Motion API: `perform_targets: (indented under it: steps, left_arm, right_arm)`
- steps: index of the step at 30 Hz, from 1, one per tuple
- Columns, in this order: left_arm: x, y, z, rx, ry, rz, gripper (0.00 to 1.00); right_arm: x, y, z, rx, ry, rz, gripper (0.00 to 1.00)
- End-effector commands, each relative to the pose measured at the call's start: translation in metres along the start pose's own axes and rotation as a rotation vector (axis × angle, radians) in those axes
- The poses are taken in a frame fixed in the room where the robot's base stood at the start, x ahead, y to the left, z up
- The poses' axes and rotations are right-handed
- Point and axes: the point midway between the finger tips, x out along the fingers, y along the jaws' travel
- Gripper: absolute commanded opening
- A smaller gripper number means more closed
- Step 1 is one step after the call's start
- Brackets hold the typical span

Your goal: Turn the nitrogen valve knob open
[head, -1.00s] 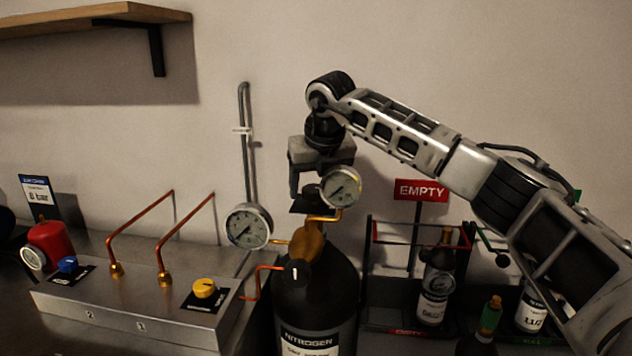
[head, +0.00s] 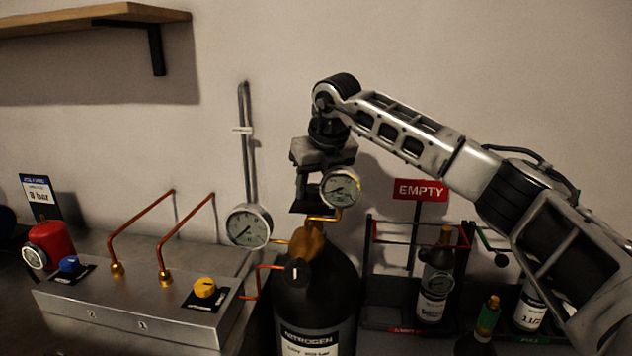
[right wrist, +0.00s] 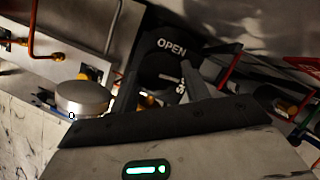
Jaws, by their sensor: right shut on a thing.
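The nitrogen cylinder (head: 335,280) is black with a NITROGEN label and a brass fitting (head: 308,240) on top. My right gripper (head: 310,198) points down above it. In the right wrist view, its fingers (right wrist: 160,92) are shut on the dark valve knob (right wrist: 160,76), one finger on each side. A white mark on the knob points right in that view, between the word OPEN above and a partly hidden word starting with S below. In the head view the gripper and the gauge (head: 340,188) largely hide the knob. My left gripper is not in view.
A second gauge (head: 249,226) stands left of the fitting. A metal manifold box (head: 130,310) with blue and yellow knobs and copper pipes is at left. A rack (head: 385,325) with bottles and an EMPTY sign (head: 421,190) is at right.

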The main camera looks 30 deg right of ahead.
Motion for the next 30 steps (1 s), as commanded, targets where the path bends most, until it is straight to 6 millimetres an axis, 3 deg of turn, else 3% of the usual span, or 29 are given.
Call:
perform_targets:
  steps: [30]
  left_arm:
    - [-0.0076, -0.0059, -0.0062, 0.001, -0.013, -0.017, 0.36]
  right_arm:
    - [-0.0002, -0.0057, 0.0046, -0.869, -0.005, 0.363, 0.24]
